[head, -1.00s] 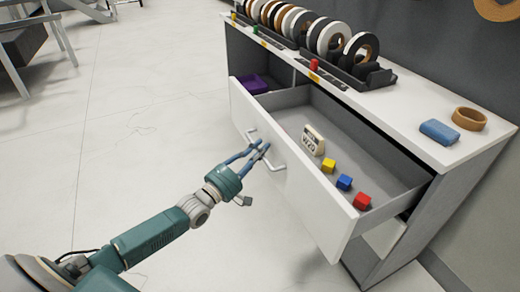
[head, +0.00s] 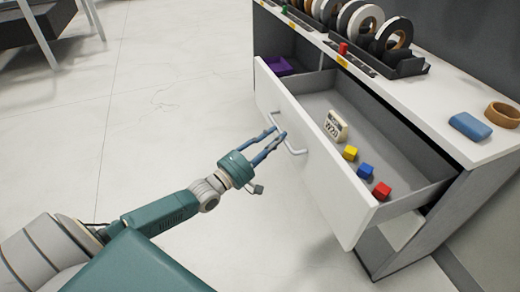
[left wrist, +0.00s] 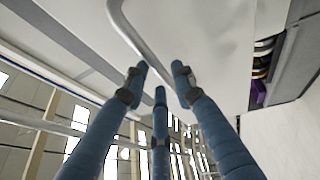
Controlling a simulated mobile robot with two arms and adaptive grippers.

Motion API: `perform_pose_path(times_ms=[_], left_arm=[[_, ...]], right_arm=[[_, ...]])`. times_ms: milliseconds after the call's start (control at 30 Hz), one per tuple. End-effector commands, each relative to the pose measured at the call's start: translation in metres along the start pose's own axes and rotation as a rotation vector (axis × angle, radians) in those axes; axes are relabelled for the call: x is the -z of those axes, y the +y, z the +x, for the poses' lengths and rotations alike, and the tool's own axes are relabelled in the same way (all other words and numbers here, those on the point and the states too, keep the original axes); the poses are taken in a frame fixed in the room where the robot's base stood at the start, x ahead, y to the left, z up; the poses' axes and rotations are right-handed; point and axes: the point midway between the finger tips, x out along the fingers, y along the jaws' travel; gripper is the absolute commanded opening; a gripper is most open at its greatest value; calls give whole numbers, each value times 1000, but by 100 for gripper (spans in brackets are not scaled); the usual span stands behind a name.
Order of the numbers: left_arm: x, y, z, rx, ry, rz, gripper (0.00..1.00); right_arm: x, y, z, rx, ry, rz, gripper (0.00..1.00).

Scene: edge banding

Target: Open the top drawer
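The top drawer (head: 318,168) is a wide white-fronted drawer pulled well out of the white cabinet, its grey inside in plain view. Its bar handle (head: 291,138) is on the front, and it also shows at the top of the left wrist view (left wrist: 136,32). My left gripper (head: 278,133) is at the handle, its blue fingers spread. My right gripper is not in view.
The drawer holds a small white block with printing (head: 336,126) and yellow (head: 350,153), blue (head: 365,171) and red (head: 382,190) cubes. A purple item (head: 279,66) lies in the compartment beside it. Tape rolls, a blue block (head: 470,126) and a brown roll (head: 503,114) are on top.

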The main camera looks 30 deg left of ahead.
Motion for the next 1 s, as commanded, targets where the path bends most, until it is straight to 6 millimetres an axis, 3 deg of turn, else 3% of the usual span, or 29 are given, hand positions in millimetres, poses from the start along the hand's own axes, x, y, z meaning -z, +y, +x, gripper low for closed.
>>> perform_pose_path(times_ms=[200,433,1000], left_arm=[[0,-2,-49,7,0,0,26],[0,-2,-82,5,0,-2,26],[0,-1,-89,2,0,-1,26]], right_arm=[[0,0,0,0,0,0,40],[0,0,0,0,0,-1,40],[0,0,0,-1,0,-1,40]])
